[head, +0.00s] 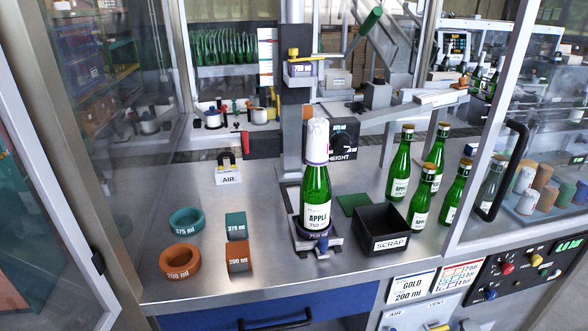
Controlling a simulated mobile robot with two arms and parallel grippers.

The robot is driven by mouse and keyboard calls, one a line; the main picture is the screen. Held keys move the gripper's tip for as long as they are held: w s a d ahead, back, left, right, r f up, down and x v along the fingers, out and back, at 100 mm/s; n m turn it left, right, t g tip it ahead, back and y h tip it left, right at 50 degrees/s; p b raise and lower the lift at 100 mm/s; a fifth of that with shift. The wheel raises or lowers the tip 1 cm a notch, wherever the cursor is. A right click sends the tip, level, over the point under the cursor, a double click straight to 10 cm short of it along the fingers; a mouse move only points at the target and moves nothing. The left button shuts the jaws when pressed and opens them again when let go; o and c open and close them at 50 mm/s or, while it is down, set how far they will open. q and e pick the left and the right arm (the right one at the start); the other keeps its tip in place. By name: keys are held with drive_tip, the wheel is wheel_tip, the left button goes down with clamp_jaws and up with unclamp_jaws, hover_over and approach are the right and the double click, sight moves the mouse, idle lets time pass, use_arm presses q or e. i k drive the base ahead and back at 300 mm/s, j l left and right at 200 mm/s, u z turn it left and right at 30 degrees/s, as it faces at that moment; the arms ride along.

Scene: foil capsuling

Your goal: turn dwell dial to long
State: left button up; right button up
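No dial here carries a readable dwell label. A black control panel (522,272) is at the lower right, on the front below the worktop. It carries a red knob (507,268), a yellow knob (536,260) and a blue knob (490,294). Their lettering is too small to read, so I cannot tell which is the dwell dial or where it points. A separate black dial (344,142) marked HEIGHT stands behind the bottle in the machine. Neither of my grippers is in view.
A green APPLE bottle (317,197) with a white sleeve on its neck stands in the machine's holder. A black SCRAP bin (386,222) and several capped bottles (399,172) are right of it. An open glass door frame (492,130) with a black handle (505,172) rises above the panel.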

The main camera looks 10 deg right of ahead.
sight(491, 295)
drive_tip(key=z, duration=1.9)
drive_tip(key=i+l, duration=0.1)
drive_tip(key=l+u, duration=0.05)
drive_tip(key=l, duration=0.05)
